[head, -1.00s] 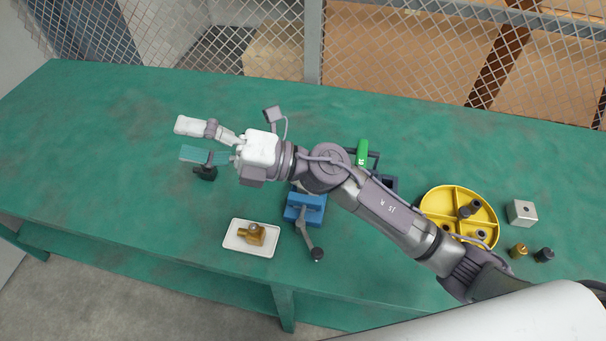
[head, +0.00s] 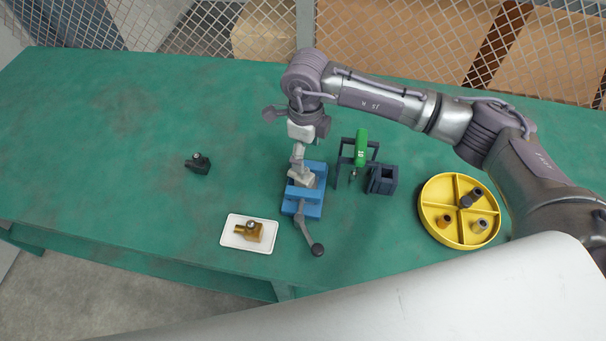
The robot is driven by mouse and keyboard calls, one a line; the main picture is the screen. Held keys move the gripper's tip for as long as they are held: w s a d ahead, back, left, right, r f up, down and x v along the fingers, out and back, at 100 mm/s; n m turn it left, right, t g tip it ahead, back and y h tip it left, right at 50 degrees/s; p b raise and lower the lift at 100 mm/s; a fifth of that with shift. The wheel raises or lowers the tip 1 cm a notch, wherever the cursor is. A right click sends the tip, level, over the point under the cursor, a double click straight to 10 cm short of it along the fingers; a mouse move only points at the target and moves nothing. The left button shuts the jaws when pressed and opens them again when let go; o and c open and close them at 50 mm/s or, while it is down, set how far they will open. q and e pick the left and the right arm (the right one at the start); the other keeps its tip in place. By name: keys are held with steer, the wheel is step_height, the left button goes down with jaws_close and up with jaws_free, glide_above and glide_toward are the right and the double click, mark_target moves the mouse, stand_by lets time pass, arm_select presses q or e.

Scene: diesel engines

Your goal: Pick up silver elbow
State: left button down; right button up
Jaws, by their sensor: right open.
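A small grey piece (head: 307,180), which looks like the silver elbow, sits at the jaws of the blue vise (head: 304,209). My right gripper (head: 299,167) points down over the vise with its fingers right at this piece. It is open. The fingers partly hide the piece, and I cannot tell whether they touch it. My left gripper is not in view.
A black elbow (head: 199,163) stands on the green table (head: 110,150) at left. A brass elbow (head: 252,231) lies on a white tray (head: 231,239). A green tool in a dark stand (head: 360,146), a dark open box (head: 383,181) and a yellow divided dish (head: 436,218) are at right.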

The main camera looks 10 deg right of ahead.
mark_target(300, 175)
step_height(300, 175, down, 3)
steer(key=shift+r, duration=0.1)
step_height(300, 175, down, 4)
steer(key=shift+a+f+p, duration=0.15)
steer(key=shift+p, duration=0.8)
steer(key=shift+f, duration=0.5)
jaws_close()
